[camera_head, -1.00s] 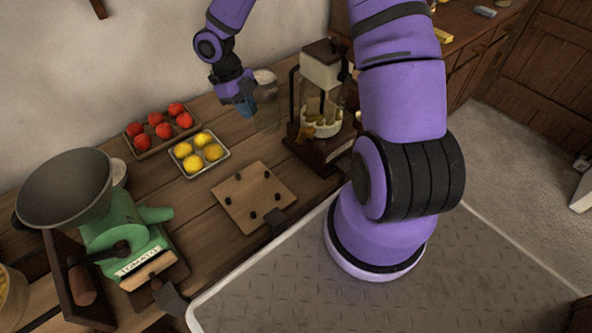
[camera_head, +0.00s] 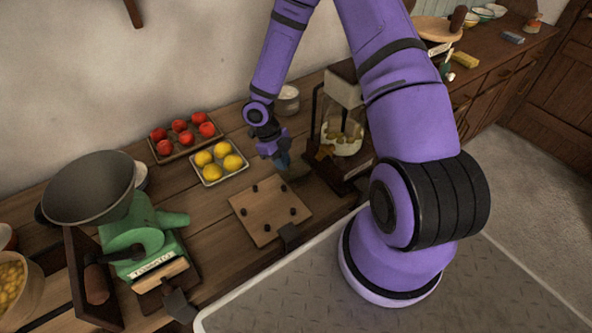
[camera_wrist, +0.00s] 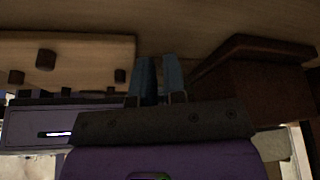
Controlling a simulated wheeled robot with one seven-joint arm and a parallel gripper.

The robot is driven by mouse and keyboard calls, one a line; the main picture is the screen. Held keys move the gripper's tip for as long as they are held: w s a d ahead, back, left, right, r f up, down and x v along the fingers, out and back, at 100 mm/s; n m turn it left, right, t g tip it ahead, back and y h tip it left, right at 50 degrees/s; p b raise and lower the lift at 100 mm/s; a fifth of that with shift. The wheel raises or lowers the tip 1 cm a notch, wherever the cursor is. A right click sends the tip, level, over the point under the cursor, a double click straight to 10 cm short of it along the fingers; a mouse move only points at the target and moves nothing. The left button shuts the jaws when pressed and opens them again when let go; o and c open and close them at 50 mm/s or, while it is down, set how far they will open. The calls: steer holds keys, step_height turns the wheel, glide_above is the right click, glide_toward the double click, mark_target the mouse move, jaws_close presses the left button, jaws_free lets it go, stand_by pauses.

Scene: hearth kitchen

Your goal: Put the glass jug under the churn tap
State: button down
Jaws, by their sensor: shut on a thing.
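The churn (camera_head: 343,122) has a clear jar with pale and yellowish contents, and it stands on a dark wooden base (camera_head: 345,178). Its brownish tap (camera_head: 324,152) points to the left and front. My gripper (camera_head: 284,160), with blue fingers, is low over the counter, just left of the churn base. It is shut on the glass jug (camera_head: 296,172), which is faint and see-through and partly hidden by the fingers. The jug is beside the tap's left side; I cannot tell whether it touches the counter. In the wrist view the fingers (camera_wrist: 159,78) show, but the jug cannot be made out.
A wooden board with dark pegs (camera_head: 268,212) lies left of my gripper and also shows in the wrist view (camera_wrist: 75,62). A tray of lemons (camera_head: 220,178), a tray of tomatoes (camera_head: 186,152) and a green mill (camera_head: 135,225) are further left. A white pot (camera_head: 288,103) stands behind.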

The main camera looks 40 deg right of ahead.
mark_target(297, 168)
steer(key=shift+s+d, duration=0.35)
steer(key=shift+s, duration=0.45)
steer(key=s, duration=0.1)
steer(key=s+d, duration=0.1)
steer(key=s, duration=0.1)
steer(key=shift+s+d, duration=0.1)
steer(key=shift+d, duration=0.05)
steer(key=shift+f, duration=0.6)
steer(key=c, duration=1.2)
jaws_free()
steer(key=shift+w, duration=0.2)
